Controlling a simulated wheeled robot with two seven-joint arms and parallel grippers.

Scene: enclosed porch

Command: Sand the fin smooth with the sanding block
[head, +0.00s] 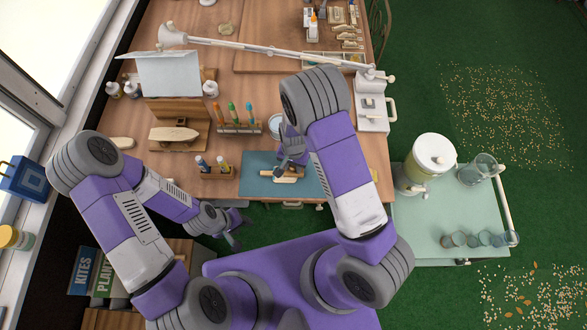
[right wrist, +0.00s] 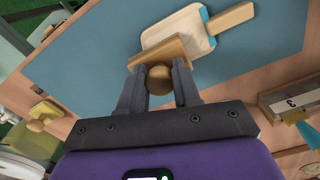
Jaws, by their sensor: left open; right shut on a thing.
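A blue mat (head: 256,187) lies at the table's near edge; it fills much of the right wrist view (right wrist: 90,45). A pale, flat wooden piece (right wrist: 187,28), which looks like the fin, lies on it. A tan bar (right wrist: 230,19) with blue at its end adjoins it. My right gripper (right wrist: 158,92) is shut on the round knob of the wooden sanding block (right wrist: 160,53). The block overlaps the near end of the fin; I cannot tell whether they touch. In the head view the fin (head: 290,178) is partly hidden by my right gripper (head: 288,160). My left gripper (head: 234,231) is open and empty, off the table's near edge.
A rack of coloured tubes (head: 240,127) and a small bottle holder (head: 217,173) stand left of and behind the mat. A wooden hull (head: 174,134) rests on a stand. A lamp arm (head: 270,49) crosses the back. A cart (head: 435,220) with a jug and cups stands right.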

